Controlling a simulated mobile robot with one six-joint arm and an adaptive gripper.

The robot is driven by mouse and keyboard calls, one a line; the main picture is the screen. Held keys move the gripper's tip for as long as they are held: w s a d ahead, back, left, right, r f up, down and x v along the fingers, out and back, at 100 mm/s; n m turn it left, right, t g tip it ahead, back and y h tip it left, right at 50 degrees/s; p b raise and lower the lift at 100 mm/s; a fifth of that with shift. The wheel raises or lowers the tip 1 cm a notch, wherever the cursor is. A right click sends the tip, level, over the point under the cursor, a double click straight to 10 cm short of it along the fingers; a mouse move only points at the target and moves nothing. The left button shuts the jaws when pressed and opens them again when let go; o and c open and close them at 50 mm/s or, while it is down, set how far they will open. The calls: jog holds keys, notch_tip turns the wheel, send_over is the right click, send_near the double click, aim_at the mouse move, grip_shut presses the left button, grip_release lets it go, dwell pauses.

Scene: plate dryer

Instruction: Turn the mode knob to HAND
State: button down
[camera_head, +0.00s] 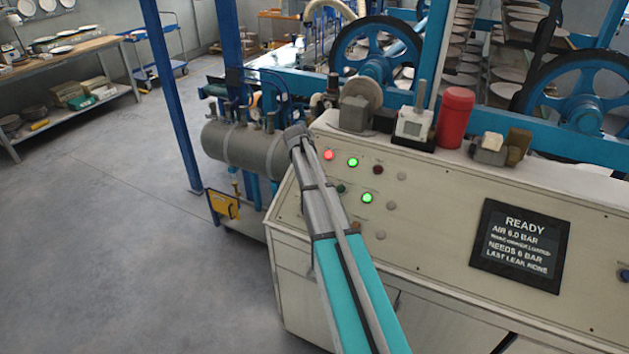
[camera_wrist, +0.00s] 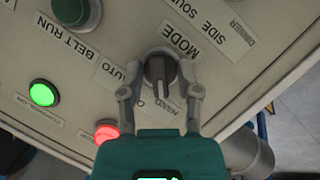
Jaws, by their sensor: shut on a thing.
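In the wrist view the dark mode knob (camera_wrist: 157,70) sits on the cream panel below the MODE label (camera_wrist: 182,40). The view is turned, so the labels read upside down or slanted. The AUTO label (camera_wrist: 110,75) is left of the knob, an O is just below it, and the HAND label (camera_wrist: 172,106) is lower right. My gripper (camera_wrist: 162,76) is shut on the knob, one finger on each side. The knob's bar runs nearly up and down in the picture; its exact setting is unclear. In the head view my arm hides the knob.
A lit red lamp (camera_wrist: 106,131) and a lit green lamp (camera_wrist: 44,93) are close by on the panel. A dark green button (camera_wrist: 71,10) is at upper left. In the head view a screen (camera_head: 520,245) reads READY, and a grey tank (camera_head: 240,147) stands beyond the cabinet's left end.

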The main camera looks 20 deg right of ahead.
jog(key=shift+s+n, duration=0.1)
jog(key=shift+n, duration=0.4)
jog(key=c, duration=0.6)
grip_release()
jog(key=shift+c, duration=0.2)
